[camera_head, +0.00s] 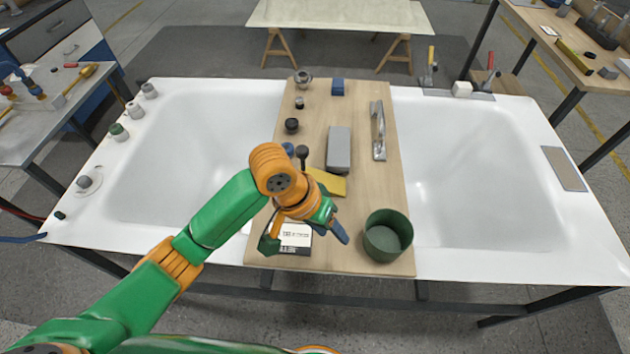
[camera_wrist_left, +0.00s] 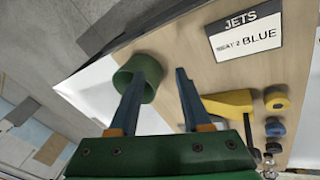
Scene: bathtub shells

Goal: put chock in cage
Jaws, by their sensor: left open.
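A yellow wedge-like block, which looks like the chock (camera_head: 328,182), lies flat on the wooden board, partly hidden by my left wrist. In the left wrist view the yellow chock (camera_wrist_left: 228,103) is just right of the fingers. No barred cage is seen; a round, open-topped dark green container (camera_head: 388,236) stands at the board's near right corner. This green container (camera_wrist_left: 135,76) shows behind the left finger in the wrist view. My left gripper (camera_head: 331,231) is open and empty above the board, between chock and container. My right gripper is not in view.
A card reading JETS (camera_wrist_left: 245,37) lies at the board's near edge. A grey block (camera_head: 339,148), a metal handle (camera_head: 378,130), a blue block (camera_head: 337,87) and several dark knobs are farther back. White tub basins lie on both sides of the board (camera_head: 365,200).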

